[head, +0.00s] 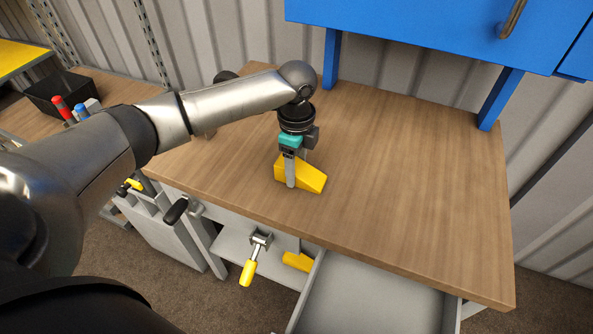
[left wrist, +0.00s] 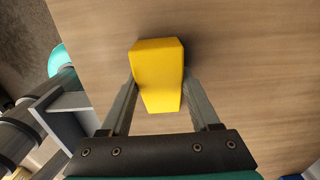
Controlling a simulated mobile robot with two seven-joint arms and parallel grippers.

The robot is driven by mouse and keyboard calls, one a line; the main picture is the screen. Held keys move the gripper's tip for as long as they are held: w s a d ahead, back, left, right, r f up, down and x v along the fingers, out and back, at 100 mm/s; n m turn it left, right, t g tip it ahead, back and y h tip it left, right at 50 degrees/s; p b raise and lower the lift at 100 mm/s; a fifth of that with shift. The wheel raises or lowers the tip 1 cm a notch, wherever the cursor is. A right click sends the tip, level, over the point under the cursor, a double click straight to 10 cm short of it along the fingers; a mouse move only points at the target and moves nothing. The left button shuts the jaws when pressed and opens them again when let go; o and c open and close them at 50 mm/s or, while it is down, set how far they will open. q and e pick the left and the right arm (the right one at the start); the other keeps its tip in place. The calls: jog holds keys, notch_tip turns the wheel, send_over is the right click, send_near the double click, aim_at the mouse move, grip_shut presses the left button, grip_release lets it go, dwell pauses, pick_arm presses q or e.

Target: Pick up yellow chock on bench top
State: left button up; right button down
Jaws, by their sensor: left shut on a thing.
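The yellow chock (head: 312,179) is a wedge on the wooden bench top (head: 410,170), near its front edge. My left gripper (head: 291,180) reaches down from above and is shut on the chock. In the left wrist view the yellow chock (left wrist: 158,75) sits between the two fingers of my left gripper (left wrist: 160,88), with one finger at each side. I cannot tell whether the chock is clear of the bench top. My right gripper is not in view.
An open drawer (head: 375,295) juts out below the bench front. A yellow-handled tool (head: 249,270) and another yellow object (head: 298,261) are below the bench top. A blue cabinet (head: 430,30) stands on legs at the back. The bench's right half is clear.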

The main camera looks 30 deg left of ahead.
pick_arm(q)
grip_shut()
jog(key=shift+r, duration=0.1)
dwell(0.3)
